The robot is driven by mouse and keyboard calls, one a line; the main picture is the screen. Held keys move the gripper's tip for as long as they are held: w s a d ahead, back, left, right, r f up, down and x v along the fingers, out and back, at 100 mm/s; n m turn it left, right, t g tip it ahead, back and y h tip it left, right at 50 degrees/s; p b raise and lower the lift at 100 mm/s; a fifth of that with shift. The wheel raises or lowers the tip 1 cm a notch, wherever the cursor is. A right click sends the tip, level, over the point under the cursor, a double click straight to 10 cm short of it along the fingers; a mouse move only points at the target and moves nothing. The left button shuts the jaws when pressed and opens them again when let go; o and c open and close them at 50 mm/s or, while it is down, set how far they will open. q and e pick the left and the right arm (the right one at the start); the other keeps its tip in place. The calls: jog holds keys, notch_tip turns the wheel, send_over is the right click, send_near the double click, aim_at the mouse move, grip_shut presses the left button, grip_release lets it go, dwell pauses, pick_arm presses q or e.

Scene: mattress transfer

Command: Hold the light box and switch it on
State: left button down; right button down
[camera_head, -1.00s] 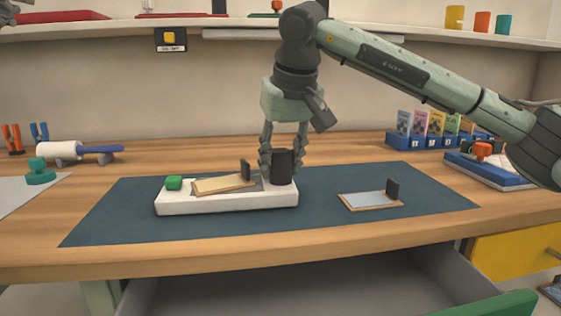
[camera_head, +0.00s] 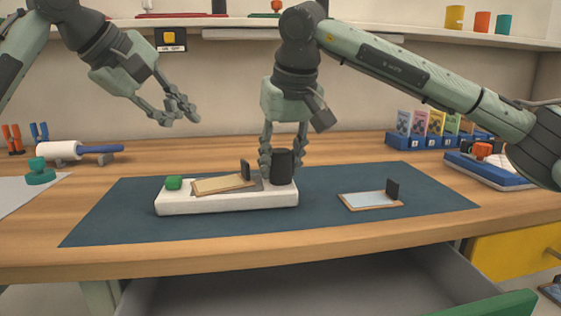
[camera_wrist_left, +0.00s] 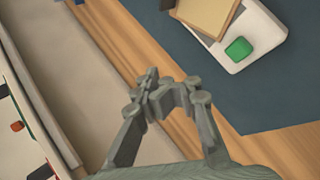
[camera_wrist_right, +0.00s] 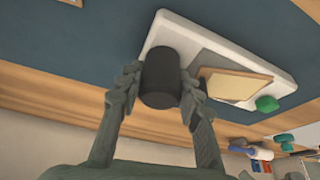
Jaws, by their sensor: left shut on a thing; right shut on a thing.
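The light box (camera_head: 225,203) is a low white box on the dark mat, with a green button (camera_head: 174,182) at its left end and an upright black cylinder (camera_head: 282,168) at its right end. A framed cream plate (camera_head: 222,184) with a dark tab lies tilted on its top. My right gripper (camera_head: 282,152) points down, shut on the black cylinder; this also shows in the right wrist view (camera_wrist_right: 160,80). My left gripper (camera_head: 180,115) is in the air above and behind the box. Its fingertips are together in the left wrist view (camera_wrist_left: 172,92), with nothing visible between them.
A second framed plate (camera_head: 370,200), pale blue, lies on the mat (camera_head: 330,223) to the right. A yellow ON/OFF sign (camera_head: 171,40) hangs at the shelf edge. A white roller with blue handle (camera_head: 98,149) lies at left. An open drawer (camera_head: 300,285) is below the table.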

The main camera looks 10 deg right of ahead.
aim_at(192, 181)
pick_arm(q)
jog(key=shift+f, duration=4.4)
jog(key=c, duration=2.2)
grip_release()
grip_shut()
jog(key=shift+f, duration=0.15)
